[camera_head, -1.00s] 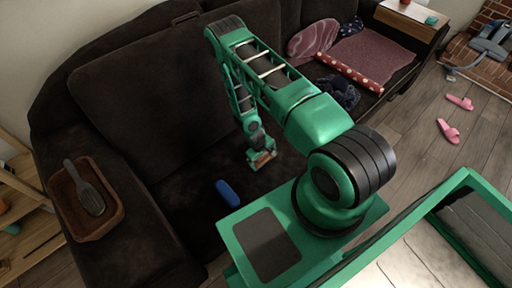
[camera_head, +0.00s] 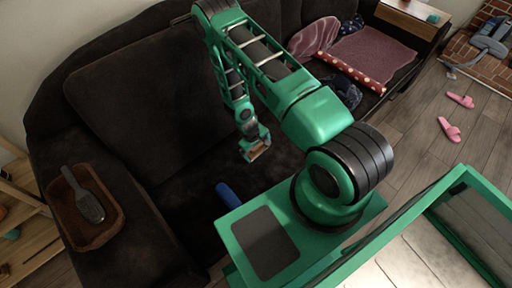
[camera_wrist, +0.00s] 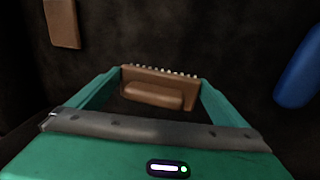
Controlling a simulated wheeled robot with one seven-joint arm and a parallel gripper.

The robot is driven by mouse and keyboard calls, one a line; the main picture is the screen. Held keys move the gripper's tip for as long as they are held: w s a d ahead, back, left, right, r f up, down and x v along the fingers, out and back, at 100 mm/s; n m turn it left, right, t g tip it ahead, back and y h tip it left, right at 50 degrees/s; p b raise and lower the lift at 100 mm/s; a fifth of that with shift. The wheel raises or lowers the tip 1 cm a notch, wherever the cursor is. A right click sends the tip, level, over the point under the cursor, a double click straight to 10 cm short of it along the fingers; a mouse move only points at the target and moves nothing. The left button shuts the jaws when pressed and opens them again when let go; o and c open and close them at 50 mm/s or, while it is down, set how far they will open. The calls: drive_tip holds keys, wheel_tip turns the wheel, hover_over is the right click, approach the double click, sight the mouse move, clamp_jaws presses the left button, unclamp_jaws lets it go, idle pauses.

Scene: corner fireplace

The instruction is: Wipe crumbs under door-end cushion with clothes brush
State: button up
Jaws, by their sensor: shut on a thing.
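My gripper (camera_head: 258,152) is low over the dark sofa seat (camera_head: 195,185), in front of the large back cushion (camera_head: 145,95). In the wrist view, its green fingers are shut on a brown clothes brush (camera_wrist: 155,94), with a row of pale bristles along its far edge. The brush also shows small at the gripper's tip in the head view. I cannot tell whether it touches the seat. No crumbs can be made out on the dark fabric. I cannot tell which cushion is the door-end one.
A blue object (camera_head: 230,195) lies on the seat nearby. A wooden tray with a dark brush-like thing (camera_head: 90,207) sits on the left sofa arm. A small brown object (camera_wrist: 62,22) shows in the wrist view. Pillows and a polka-dot roll (camera_head: 350,72) lie farther right; pink slippers are on the floor.

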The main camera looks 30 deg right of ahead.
drive_tip(key=shift+d+r, duration=0.1)
drive_tip(key=shift+r, duration=1.1)
